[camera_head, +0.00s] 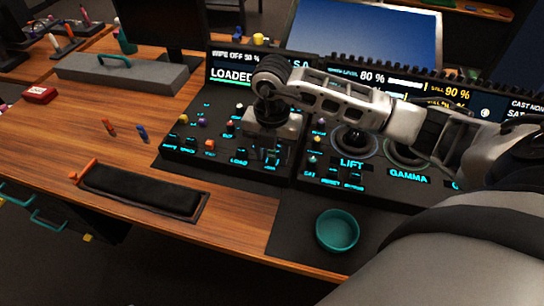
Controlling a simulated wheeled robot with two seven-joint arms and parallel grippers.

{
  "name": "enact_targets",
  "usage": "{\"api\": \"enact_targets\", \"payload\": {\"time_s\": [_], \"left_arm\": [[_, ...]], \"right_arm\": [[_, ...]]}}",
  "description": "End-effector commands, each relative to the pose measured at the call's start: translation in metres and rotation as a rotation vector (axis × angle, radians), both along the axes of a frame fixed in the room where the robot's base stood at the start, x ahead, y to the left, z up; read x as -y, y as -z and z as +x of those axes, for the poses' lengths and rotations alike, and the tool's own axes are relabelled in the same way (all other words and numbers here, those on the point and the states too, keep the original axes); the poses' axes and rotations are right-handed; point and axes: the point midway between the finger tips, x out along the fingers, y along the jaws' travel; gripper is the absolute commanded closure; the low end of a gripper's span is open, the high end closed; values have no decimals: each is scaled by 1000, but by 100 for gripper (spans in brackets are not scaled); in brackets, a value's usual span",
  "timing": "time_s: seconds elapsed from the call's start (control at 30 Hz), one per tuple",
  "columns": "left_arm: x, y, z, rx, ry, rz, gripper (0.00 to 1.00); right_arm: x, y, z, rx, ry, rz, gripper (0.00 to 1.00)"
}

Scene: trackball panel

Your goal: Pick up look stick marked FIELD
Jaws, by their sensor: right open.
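My right gripper (268,150) points down over the left part of the black control panel (190,165), close above its surface, with its fingers open. Nothing shows between the fingers, though they are dark and small. An orange stick (109,128) and a blue stick (142,134) lie on the wooden desk left of the panel, well apart from the gripper. Small coloured pieces, such as an orange one (210,144) and a purple one (202,121), stand on the panel. I cannot read FIELD on any of these. My arm hides part of the panel. My left gripper is not in view.
A teal bowl (337,230) sits on the dark mat in front of the panel. A black padded tray (145,193) lies at the desk's front edge. A grey case (122,74) and a red box (39,94) stand farther back. The desk's left middle is mostly clear.

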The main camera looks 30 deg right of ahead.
Motion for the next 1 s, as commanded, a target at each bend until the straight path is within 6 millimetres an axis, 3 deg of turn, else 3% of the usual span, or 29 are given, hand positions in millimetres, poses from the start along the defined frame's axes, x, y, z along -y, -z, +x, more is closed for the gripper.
{"api": "enact_targets", "payload": {"time_s": [0.13,0.3,0.73,0.93,1.0], "left_arm": [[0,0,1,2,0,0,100],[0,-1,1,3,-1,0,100],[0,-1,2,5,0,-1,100],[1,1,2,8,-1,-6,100],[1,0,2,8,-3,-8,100]], "right_arm": [[0,0,0,0,0,0,58],[0,0,0,-1,0,1,100],[0,-6,0,1,1,1,100],[0,-31,2,5,0,2,100],[0,-43,-8,4,-1,0,100]]}}
